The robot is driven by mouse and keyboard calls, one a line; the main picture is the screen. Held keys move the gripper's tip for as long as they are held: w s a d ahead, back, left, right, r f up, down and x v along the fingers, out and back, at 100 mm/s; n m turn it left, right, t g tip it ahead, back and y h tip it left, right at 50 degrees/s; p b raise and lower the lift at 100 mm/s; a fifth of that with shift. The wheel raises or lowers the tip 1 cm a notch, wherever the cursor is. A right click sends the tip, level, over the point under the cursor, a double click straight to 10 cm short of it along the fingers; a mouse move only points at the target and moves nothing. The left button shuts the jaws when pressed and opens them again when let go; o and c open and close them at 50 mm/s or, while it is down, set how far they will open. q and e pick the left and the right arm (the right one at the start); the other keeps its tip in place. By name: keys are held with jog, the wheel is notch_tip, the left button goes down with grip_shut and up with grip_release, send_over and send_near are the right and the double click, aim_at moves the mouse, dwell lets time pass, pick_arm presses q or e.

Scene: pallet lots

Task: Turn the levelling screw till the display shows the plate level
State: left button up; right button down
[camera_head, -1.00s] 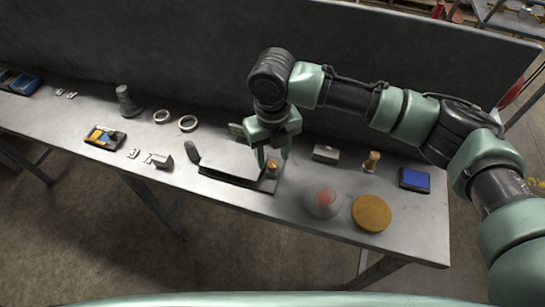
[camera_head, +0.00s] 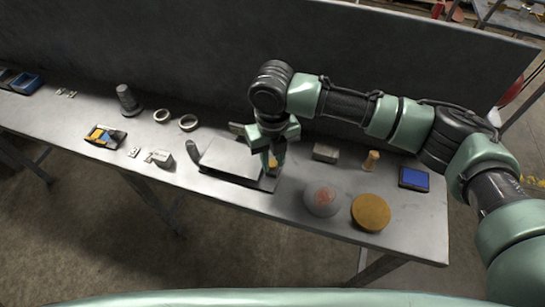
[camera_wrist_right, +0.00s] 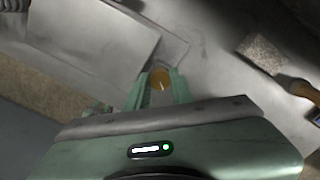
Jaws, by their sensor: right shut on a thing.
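The levelling screw shows as a round brass-coloured knob (camera_wrist_right: 161,78) between the fingers in the right wrist view. In the head view only a bit of it (camera_head: 273,163) shows, at the right end of the grey plate (camera_head: 230,157). The plate lies over a dark base on the bench, and it also shows in the right wrist view (camera_wrist_right: 97,38). My right gripper (camera_head: 271,160) points down and is shut on the knob, one finger on each side. I cannot make out a reading of the plate's tilt. My left gripper is not in view.
On the bench (camera_head: 420,228) stand a grey block (camera_head: 325,152), a small wooden-topped piece (camera_head: 371,160), a blue-faced box (camera_head: 414,178), a pale dome (camera_head: 321,199) and a yellow disc (camera_head: 371,212). A dark panel (camera_head: 200,60) rises behind.

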aim_at(273, 163)
jog(key=m+p, duration=0.1)
jog(key=p, duration=0.1)
jog(key=m+p, duration=0.4)
jog(key=shift+r, duration=0.3)
jog(key=shift+m+p, duration=1.05)
jog(key=shift+m, duration=0.15)
jog(key=shift+w+f+m+p, duration=0.1)
jog(key=shift+f+m+p, duration=0.05)
jog(key=shift+m+p, duration=1)
jog(key=shift+m, duration=0.25)
jog(key=c, duration=1.2)
grip_release()
jog(key=shift+f, duration=0.1)
jog(key=shift+r+b, duration=0.85)
jog(key=shift+r, duration=3.05)
